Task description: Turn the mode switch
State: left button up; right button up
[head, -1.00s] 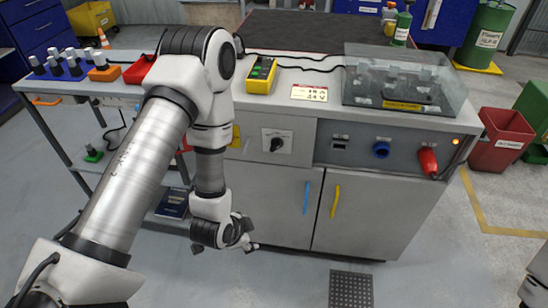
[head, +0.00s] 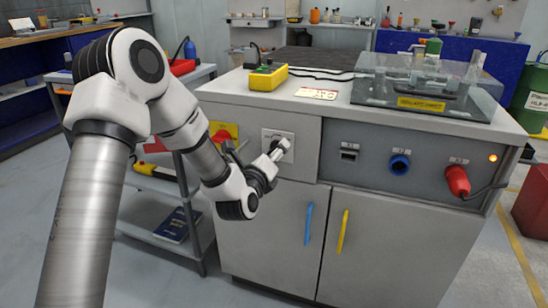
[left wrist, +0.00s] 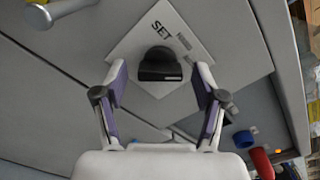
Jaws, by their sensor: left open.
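The mode switch (head: 286,143) is a dark knob on a pale square plate on the grey cabinet's front, partly hidden by my gripper in the head view. In the left wrist view, the black knob (left wrist: 160,66) sits on its tilted-looking white plate (left wrist: 194,45), marked "SET". My left gripper (head: 277,151) is at the plate, pointing at the knob. In the left wrist view, the left gripper (left wrist: 160,82) is open, with one finger on each side of the knob and a visible gap on both sides. I cannot tell the remaining depth to it. My right gripper is not in view.
A yellow plate with a red button (head: 221,135) is left of the switch, close to my arm. Right of it are a blue socket (head: 399,163) and a red plug (head: 457,180). Blue (head: 309,223) and yellow (head: 343,231) door handles are below. A clear cover (head: 430,82) stands on top.

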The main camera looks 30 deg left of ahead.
pick_arm(q)
jog(key=shift+w, duration=0.25)
jog(key=c, duration=1.2)
jog(key=shift+o, duration=0.2)
jog(key=shift+r, duration=0.1)
jog(key=n+p, duration=0.7)
jog(key=n, duration=1)
jog(key=shift+r+n, duration=0.1)
jog(key=shift+n, duration=0.3)
jog(key=shift+p, duration=0.3)
